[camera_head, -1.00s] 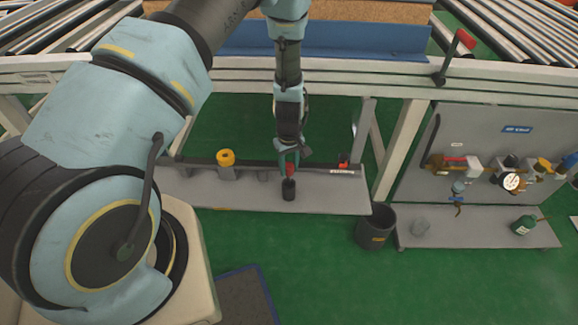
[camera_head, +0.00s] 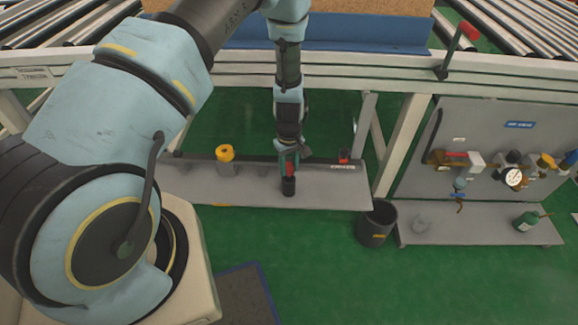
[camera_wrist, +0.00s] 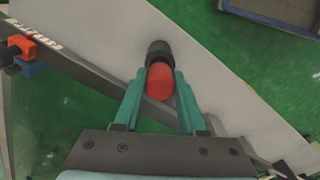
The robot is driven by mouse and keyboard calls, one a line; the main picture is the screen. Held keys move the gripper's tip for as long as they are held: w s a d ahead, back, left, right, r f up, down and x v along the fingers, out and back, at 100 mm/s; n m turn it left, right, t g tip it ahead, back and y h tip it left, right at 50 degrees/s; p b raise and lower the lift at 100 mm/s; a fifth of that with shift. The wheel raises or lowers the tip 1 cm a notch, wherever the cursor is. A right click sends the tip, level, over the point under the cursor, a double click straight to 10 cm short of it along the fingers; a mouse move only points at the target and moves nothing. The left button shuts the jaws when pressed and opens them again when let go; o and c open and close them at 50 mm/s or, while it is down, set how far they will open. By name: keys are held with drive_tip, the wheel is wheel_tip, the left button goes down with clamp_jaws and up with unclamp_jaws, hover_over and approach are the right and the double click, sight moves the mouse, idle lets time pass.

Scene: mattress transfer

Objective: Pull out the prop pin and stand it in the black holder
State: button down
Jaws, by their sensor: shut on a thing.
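My gripper (camera_head: 289,168) is shut on the prop pin, whose red end (camera_wrist: 161,86) shows between my two green fingers in the wrist view. The red also shows in the head view (camera_head: 290,170), pointing down at the grey shelf. The black holder (camera_head: 288,187) stands upright on the shelf, right below my gripper. In the wrist view the black holder (camera_wrist: 158,50) lies right at the far end of the red part. The pin's lower end is hidden, so I cannot tell how deep it sits in the holder.
The grey shelf (camera_head: 330,195) runs under the conveyor frame. A yellow-topped part (camera_head: 225,153) stands to the left and a small red part (camera_head: 344,156) to the right. A dark bin (camera_head: 376,225) stands on the green floor by a tool panel (camera_head: 420,185).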

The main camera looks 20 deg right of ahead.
drive_tip(key=shift+f+b, duration=0.55)
drive_tip(key=shift+f, duration=0.3)
drive_tip(key=shift+c, duration=2)
unclamp_jaws()
drive_tip(key=shift+r, duration=0.1)
wheel_tip(320, 180, up, 11)
drive_tip(key=shift+f, duration=0.2)
